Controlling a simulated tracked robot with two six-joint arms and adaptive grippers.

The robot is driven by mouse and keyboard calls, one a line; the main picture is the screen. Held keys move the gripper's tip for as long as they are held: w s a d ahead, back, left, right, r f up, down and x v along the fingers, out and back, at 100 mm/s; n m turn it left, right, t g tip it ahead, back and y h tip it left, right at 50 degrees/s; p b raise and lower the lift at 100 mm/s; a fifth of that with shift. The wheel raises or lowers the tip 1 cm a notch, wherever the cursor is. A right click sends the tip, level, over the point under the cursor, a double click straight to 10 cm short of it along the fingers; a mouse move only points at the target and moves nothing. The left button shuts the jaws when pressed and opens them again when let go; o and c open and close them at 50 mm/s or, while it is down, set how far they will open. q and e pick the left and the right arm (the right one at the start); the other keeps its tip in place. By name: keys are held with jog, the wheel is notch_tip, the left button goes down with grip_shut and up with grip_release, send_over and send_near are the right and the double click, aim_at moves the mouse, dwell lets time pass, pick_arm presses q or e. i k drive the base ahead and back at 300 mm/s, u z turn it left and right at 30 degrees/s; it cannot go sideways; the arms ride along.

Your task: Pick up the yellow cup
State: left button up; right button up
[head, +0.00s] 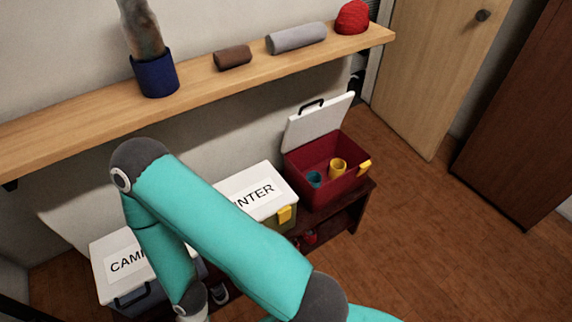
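The yellow cup (338,168) is inside the open dark red box (329,154), toward its right side. A teal cup (314,180) is in the same box, to the left of the yellow cup and close to it. The box's white lid (318,122) is tilted up at the back. One of my teal arms crosses the foreground, bent at a dark elbow, its lower end reaching the bottom edge. Neither of my grippers shows in the head view.
A closed box with a white lid (236,188) stands left of the red box, partly behind my arm. Another white-lidded box (104,262) is further left. A wooden shelf (205,92) runs above, holding a blue pot (156,77) and rolls. The floor at right is clear.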

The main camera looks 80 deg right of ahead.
aim_at(337, 166)
jog(key=u, duration=0.4)
jog(key=k, duration=2.2)
jog(key=z, duration=1.35)
jog(key=i, duration=1.2)
jog(key=z, duration=0.15)
